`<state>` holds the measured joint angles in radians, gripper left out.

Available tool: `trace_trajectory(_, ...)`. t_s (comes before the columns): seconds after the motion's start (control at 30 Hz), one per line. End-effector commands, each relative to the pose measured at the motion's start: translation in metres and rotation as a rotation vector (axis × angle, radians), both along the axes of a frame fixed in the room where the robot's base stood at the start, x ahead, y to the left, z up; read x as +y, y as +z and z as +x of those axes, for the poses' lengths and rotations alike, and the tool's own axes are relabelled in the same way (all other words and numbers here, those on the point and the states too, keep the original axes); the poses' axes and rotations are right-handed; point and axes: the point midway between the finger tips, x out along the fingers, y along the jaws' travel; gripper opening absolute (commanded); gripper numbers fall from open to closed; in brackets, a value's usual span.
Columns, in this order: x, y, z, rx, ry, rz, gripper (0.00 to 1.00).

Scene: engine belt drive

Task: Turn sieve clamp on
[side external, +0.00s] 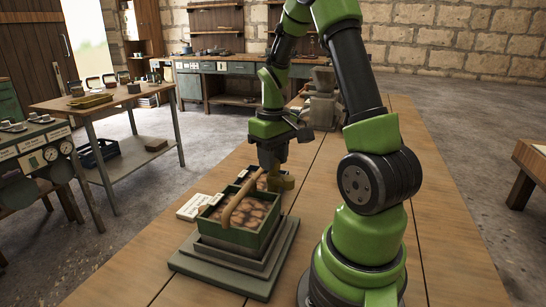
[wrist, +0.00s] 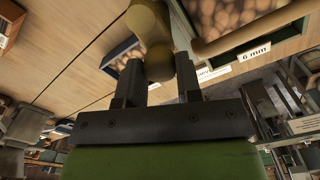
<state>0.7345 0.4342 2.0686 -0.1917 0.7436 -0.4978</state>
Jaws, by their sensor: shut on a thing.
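The sieve clamp looks to be the dull brass-coloured part (side external: 284,182) beside the far right corner of a green sieve box (side external: 238,236). My gripper (side external: 271,166) points down at it from above, partly hiding it. In the wrist view, my gripper (wrist: 159,76) has its two dark fingers on either side of the clamp's rounded end (wrist: 160,62), shut on it. The clamp's thicker body (wrist: 150,22) runs on to the top edge of the picture. I cannot tell its turned position.
The green box holds brown rounded pieces under a wooden handle (side external: 240,200) and sits on a grey stepped base (side external: 221,272). A second box stands behind it.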

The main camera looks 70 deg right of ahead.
Motion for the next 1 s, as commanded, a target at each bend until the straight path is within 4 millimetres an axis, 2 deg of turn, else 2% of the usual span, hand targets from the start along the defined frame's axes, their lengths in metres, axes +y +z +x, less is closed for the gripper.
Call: trace_trajectory(1.0,-0.0017,0.0012,0.0001,-0.005,-0.933,-0.003,0.09)
